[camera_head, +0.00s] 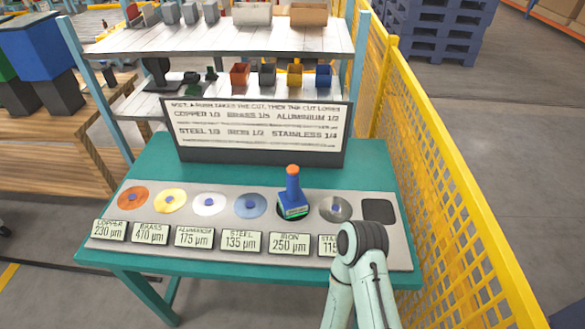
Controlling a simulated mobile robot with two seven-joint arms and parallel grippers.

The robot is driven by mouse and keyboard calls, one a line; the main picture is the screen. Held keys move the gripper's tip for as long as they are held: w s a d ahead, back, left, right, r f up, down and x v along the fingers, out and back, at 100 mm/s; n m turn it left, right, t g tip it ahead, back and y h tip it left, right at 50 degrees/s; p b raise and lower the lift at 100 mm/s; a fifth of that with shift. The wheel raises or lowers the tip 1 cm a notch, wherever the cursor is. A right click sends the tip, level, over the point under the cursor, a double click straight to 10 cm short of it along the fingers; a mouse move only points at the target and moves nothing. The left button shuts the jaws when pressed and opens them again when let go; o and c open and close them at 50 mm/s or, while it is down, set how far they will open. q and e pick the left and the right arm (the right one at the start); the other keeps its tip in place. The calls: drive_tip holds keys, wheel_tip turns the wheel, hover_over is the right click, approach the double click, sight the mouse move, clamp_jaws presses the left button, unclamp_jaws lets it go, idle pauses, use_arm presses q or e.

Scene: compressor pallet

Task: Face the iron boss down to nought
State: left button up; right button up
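A blue hand tool (292,203) with an orange-topped knob stands upright on the grey strip, over the place of the iron boss. It has a small green display at its foot, too small to read. The boss beneath is mostly hidden, with only a dark edge showing. The iron label (289,243) in front reads 250 µm. My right arm comes in from the bottom right, and its dark joint stands in front of the stainless label (328,245), partly covering it. No gripper fingers show on it. My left gripper is out of view.
The copper (132,198), brass (170,201), aluminium (209,204), steel (250,206) and stainless (335,209) discs lie in a row. A dark square pad (378,210) is at right. A sign board (258,132) listing fractions per metal stands behind. A yellow fence (410,150) runs at right.

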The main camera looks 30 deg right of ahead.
clamp_jaws()
idle(1.7)
